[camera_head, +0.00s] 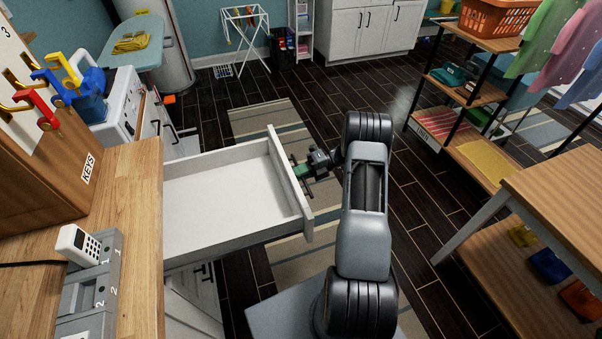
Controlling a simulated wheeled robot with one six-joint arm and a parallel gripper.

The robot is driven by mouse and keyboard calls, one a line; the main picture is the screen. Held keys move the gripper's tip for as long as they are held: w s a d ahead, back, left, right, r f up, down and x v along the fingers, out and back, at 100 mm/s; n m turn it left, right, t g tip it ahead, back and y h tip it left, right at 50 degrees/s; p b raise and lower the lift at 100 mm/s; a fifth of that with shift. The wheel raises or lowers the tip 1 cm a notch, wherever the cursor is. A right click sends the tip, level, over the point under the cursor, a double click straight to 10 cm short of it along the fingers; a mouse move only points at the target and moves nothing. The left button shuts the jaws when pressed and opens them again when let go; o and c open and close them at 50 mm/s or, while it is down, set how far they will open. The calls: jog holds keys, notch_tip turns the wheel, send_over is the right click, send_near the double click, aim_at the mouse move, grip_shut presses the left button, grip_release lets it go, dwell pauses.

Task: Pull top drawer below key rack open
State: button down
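The top drawer (222,192) below the key rack is pulled well out from the wooden-topped cabinet. It is white, and the visible inside is empty. The key rack (45,150) is a wooden board marked KEYS, with red, yellow and blue hooks, on the left. My gripper (303,175) is at the outer face of the drawer front (290,185), near its middle. The handle is hidden behind the drawer front, and I cannot tell whether the fingers are shut on it.
A grey numbered tray with a white handset (80,243) sits on the wooden counter (140,205). A wooden table (560,190) stands at the right, with a shelf unit (480,95) behind it. Dark floor and a striped rug (265,120) lie clear beyond the drawer.

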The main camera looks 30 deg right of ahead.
jog(key=shift+s+f, duration=0.1)
jog(key=c, duration=1.2)
grip_release()
jog(key=b+v, duration=0.1)
jog(key=v, duration=1.2)
jog(key=shift+d+r+b, duration=0.2)
jog(key=shift+d+b, duration=0.2)
